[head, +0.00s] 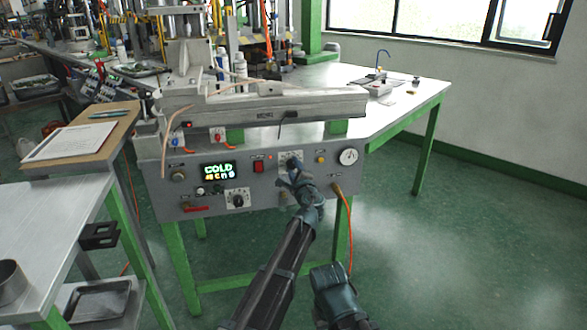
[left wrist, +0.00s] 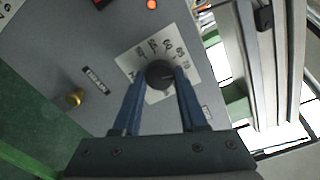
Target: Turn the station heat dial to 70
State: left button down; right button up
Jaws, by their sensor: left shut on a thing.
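The heat dial is a black round knob on a white scale plate, and in the left wrist view the dial (left wrist: 160,74) sits between my blue fingertips. My left gripper (left wrist: 161,80) is shut on the dial, one finger at each side. The panel display (head: 218,171) shows COLD in green above a yellow line. No right fingers show.
The panel also carries a red switch (head: 258,167), a second black knob (head: 238,200), a gauge (head: 348,156) and an orange cable (head: 348,215). A brass knob (left wrist: 75,98) lies near the dial. A metal side table (head: 50,215) stands left. Floor at right is clear.

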pick_arm(q)
jog(key=shift+m, duration=0.3)
jog(key=shift+c, duration=2.2)
grip_release()
jog(key=shift+s, duration=0.1)
